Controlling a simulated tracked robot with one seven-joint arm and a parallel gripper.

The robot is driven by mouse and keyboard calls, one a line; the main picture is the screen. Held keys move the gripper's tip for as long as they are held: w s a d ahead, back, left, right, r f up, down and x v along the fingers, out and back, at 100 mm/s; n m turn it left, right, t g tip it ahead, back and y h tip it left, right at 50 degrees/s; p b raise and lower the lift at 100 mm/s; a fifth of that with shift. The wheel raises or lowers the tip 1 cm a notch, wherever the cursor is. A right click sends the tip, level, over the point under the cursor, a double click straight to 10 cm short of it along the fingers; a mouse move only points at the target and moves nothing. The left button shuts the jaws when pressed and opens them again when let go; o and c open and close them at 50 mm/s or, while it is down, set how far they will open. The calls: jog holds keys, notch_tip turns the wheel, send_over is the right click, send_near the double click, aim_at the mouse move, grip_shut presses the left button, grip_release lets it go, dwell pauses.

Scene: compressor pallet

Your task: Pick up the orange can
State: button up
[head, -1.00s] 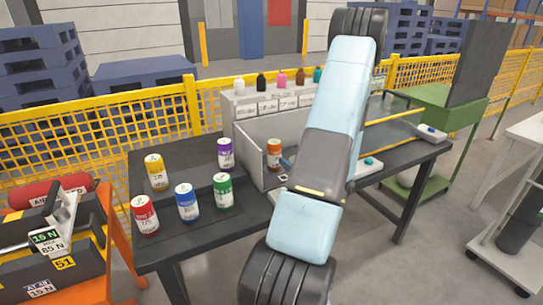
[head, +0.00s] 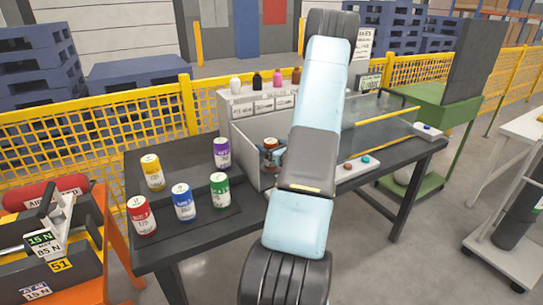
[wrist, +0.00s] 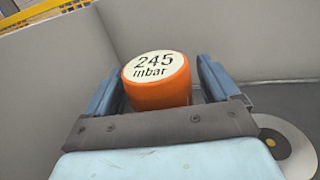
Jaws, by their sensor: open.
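The orange can (wrist: 160,97) stands inside the grey open-topped box (head: 249,151) on the dark workbench. Its pale lid reads 245 mbar in the wrist view. My gripper (wrist: 158,82) is open, with one blue finger on each side of the can. I cannot tell whether either finger touches it. In the head view the can (head: 270,143) shows only in part, behind my gripper. My arm hides the right part of the box.
Yellow (head: 152,172), red (head: 141,216), blue (head: 183,202), green (head: 219,190) and purple (head: 221,152) cans stand on the bench left of the box. Several small bottles (head: 257,80) line a shelf behind it. The box walls rise close around my gripper.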

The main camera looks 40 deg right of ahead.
jog(key=shift+w, duration=0.5)
jog(key=shift+c, duration=0.3)
jog(key=c, duration=1.4)
jog(key=shift+o, duration=0.2)
jog(key=shift+r, duration=0.2)
